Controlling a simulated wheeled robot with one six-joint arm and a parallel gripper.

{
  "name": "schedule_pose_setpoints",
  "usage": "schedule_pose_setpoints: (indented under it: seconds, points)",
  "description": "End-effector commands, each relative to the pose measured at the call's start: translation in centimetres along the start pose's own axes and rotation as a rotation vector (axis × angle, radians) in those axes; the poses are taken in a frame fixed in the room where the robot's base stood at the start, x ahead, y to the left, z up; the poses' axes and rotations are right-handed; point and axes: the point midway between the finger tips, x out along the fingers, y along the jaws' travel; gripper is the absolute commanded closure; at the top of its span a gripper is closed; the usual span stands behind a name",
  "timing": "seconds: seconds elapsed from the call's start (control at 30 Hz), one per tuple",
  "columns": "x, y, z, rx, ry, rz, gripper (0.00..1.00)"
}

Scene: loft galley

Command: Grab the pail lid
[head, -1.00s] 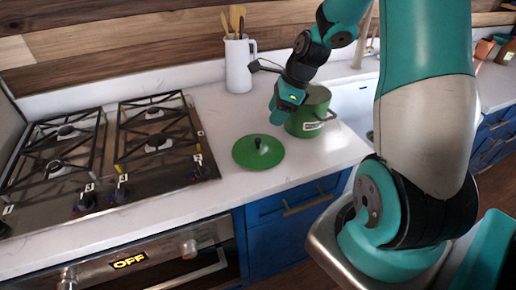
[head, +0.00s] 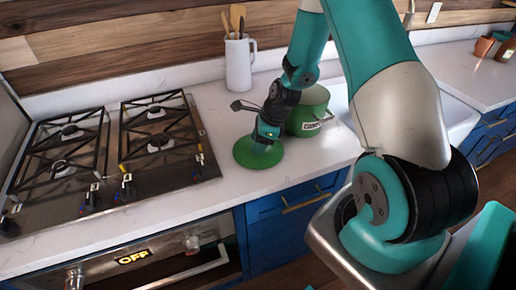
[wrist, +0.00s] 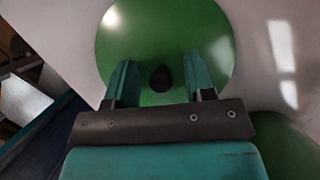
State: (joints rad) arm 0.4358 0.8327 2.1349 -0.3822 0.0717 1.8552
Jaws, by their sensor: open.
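The green pail lid (head: 246,157) lies flat on the white counter between the stove and the pail. In the wrist view the lid (wrist: 165,30) fills the upper middle, with its dark knob (wrist: 160,78) at its centre. My gripper (head: 263,146) is over the lid in the head view and hides the knob there. In the wrist view my gripper (wrist: 163,82) is open, with one finger on each side of the knob and gaps between; I cannot tell its exact height. The green pail (head: 309,115), with a white label, stands behind and right of the lid.
A gas stove (head: 105,160) is to the left. A white pitcher (head: 240,65) with wooden utensils stands at the back. A white sink (head: 455,118) is to the right. The counter (head: 215,195) in front of the lid is clear.

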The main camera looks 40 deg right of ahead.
Motion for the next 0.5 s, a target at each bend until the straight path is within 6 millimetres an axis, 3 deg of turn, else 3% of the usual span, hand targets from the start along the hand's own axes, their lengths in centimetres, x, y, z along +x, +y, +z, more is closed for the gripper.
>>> schedule_pose_setpoints:
  seconds: [0.13, 0.33, 0.5]
  points:
    - [0.00, -0.02, -0.01, 0.000, 0.000, 0.000, 0.53]
    - [-0.02, -0.01, -0.02, 0.000, 0.000, 0.000, 0.99]
    - [-0.04, -0.02, -0.01, 0.000, 0.000, 0.000, 1.00]
